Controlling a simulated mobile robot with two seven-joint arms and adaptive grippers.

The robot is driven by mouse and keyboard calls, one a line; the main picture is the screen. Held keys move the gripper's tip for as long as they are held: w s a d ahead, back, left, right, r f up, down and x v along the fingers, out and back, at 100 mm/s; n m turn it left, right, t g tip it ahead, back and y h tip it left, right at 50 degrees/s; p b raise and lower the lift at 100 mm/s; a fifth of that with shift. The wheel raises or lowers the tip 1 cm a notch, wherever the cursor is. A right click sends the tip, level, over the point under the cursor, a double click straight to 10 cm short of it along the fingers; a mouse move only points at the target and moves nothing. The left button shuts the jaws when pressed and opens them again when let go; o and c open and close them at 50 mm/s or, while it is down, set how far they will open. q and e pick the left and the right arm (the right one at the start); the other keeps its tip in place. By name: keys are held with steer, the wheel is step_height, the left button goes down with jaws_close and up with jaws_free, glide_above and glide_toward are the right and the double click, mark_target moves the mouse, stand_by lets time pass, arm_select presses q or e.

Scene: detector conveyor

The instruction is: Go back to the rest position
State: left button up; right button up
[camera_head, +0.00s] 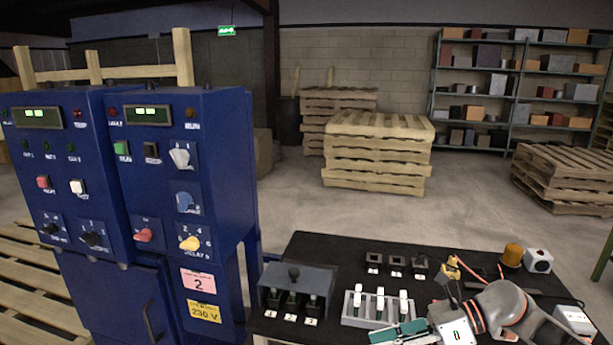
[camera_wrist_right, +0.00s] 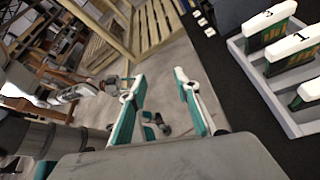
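My right arm comes in at the lower right of the head view, above the black table (camera_head: 335,248). Its teal right gripper (camera_head: 400,332) is at the bottom edge, just in front of the grey tray (camera_head: 350,312). In the right wrist view the two teal and white fingers of the right gripper (camera_wrist_right: 160,78) stand apart with only floor showing between them. The tray (camera_wrist_right: 262,85) is to the right of the fingers there, with white-topped pieces in it. No left gripper shows in the head view.
A blue cabinet (camera_head: 222,150) with knobs and buttons stands left of the table. A dark box (camera_head: 320,278) with switches, an orange-domed piece (camera_head: 512,254) and a white box (camera_head: 538,261) are on the table. Pallets (camera_head: 378,160) and shelves (camera_head: 470,80) stand behind, across open floor.

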steer(key=s+a+m+t+y, duration=0.2)
steer(key=a+m+t+y, duration=0.25)
steer(key=a+m, duration=0.35)
steer(key=s+d+f+m+t+h, duration=0.3)
steer(key=d+f+m+t+h, duration=0.25)
steer(key=m, duration=0.85)
steer(key=s+d+f+m+t+h, duration=0.2)
steer(key=d+f+m+t+h, duration=0.3)
steer(key=f+m, duration=0.6)
steer(key=s+d+f+m+g+h, duration=0.2)
steer(key=s+f+m+g+h, duration=0.2)
steer(key=s+f+m, duration=0.5)
steer(key=s+m+g, duration=0.1)
steer(key=s, duration=0.2)
steer(key=shift+s+f+m+h, duration=0.3)
steer(key=shift+f+m, duration=0.05)
steer(key=shift+m, duration=0.05)
steer(key=shift+a, duration=0.1)
